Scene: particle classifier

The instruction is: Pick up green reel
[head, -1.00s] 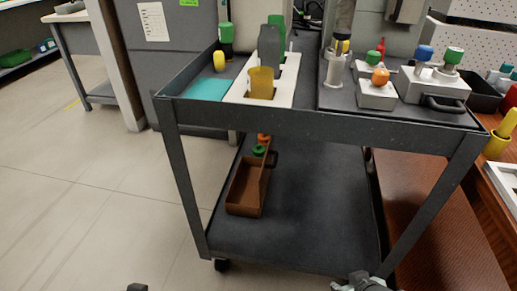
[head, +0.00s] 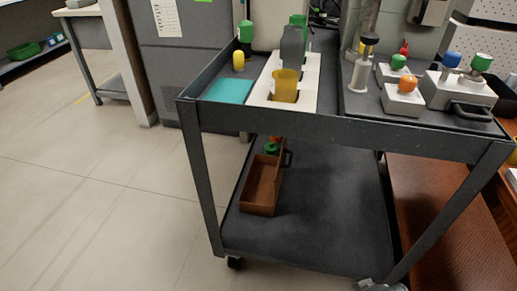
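A small round green thing (head: 271,148), which may be the green reel, shows at the back of a brown open box (head: 262,190) on the cart's lower shelf. An orange thing is just behind it, mostly hidden. Other green pieces are on the cart's top: a green cap (head: 245,31) at the left and green knobs on small white blocks (head: 403,100) at the right. I cannot tell surely which is the reel. Neither gripper shows clearly. A cut-off grey part at the bottom edge by the cart's right leg looks like a caster.
The dark two-level cart (head: 330,132) stands ahead. Its top holds a white rack (head: 297,104) with grey and yellow bottles, a teal sheet (head: 228,90) and a yellow cap (head: 238,61). A reddish-brown surface (head: 440,210) is at the right. The floor at the left is clear.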

